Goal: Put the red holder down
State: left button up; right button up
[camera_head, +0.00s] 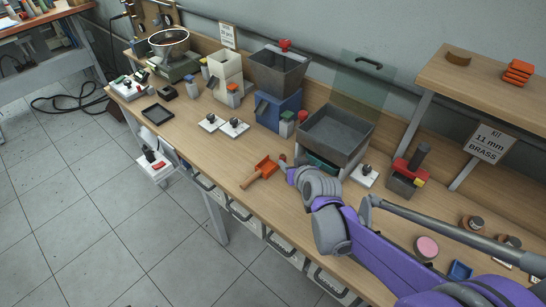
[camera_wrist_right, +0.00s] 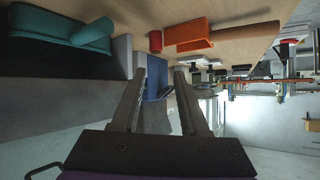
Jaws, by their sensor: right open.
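An orange-red holder (camera_head: 265,167), shaped like a scoop with a short handle, lies on the wooden bench, left of my right gripper (camera_head: 288,170). An orange open-topped piece, apparently the same one, shows in the right wrist view (camera_wrist_right: 195,35), next to a small red cylinder (camera_wrist_right: 155,42). My right gripper also shows in the right wrist view (camera_wrist_right: 161,65); its two fingers are apart with nothing between them. It is clear of the orange piece. My left gripper is not in view.
A grey bin (camera_head: 335,133) on a stand is just behind my right gripper. A blue-based hopper (camera_head: 278,105) and white switch plates (camera_head: 234,128) stand further left. A dark block with a red part (camera_head: 407,170) is at right. Bench is clear around the orange holder's front.

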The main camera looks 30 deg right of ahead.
aim_at(284, 157)
jog(key=shift+s+d+n, duration=0.2)
jog(key=shift+d+n, duration=0.2)
jog(key=shift+w+d+f+g, duration=0.1)
jog(key=shift+w+f+g, duration=0.1)
jog(key=shift+f+g, duration=0.15)
jog(key=x, duration=0.5)
jog(key=shift+r+b, duration=0.1)
jog(key=shift+b, duration=0.2)
jog(key=shift+x, duration=2.65)
jog(key=shift+w+r, duration=0.15)
jog(key=shift+r, duration=0.05)
grip_shut()
